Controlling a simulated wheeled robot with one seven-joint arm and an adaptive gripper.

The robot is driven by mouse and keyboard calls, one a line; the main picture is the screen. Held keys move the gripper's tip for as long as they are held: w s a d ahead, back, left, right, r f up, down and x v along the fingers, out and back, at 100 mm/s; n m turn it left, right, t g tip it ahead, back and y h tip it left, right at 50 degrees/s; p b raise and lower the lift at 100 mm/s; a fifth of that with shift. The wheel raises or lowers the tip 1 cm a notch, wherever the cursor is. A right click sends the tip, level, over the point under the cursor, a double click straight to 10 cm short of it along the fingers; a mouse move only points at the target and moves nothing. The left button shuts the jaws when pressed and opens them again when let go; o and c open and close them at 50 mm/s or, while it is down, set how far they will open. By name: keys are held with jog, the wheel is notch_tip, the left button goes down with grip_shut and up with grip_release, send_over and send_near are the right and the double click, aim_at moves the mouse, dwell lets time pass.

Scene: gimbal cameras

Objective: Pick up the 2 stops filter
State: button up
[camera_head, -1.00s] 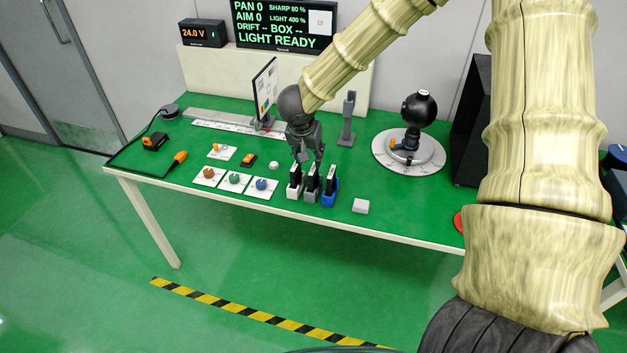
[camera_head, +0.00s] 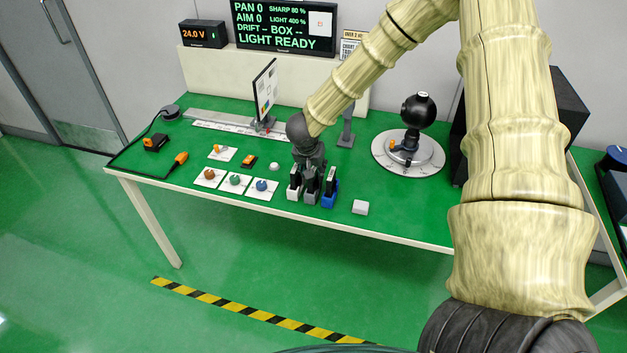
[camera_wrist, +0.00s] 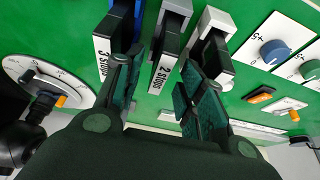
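The 2 stops filter (camera_wrist: 163,72) is a black plate with a white "2 STOPS" label, standing in the grey holder (camera_wrist: 176,8), the middle of three. In the head view the grey holder (camera_head: 311,197) is partly hidden by my gripper (camera_head: 311,168). In the wrist view my gripper (camera_wrist: 157,88) is open, with one finger on each side of the 2 stops filter. I cannot tell whether either finger touches it. The 3 stops filter (camera_wrist: 104,52) stands in the blue holder (camera_head: 329,199), and another filter (camera_wrist: 212,55) in the white holder (camera_head: 293,194).
The neighbouring filters stand close to my fingers. Knob cards (camera_head: 235,181) and a small white dome (camera_head: 274,166) lie left. A round dial base (camera_head: 424,164) with a black ball stands at the right.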

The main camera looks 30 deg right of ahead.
jog(key=shift+x, duration=0.75)
jog(key=shift+c, duration=0.3)
grip_shut()
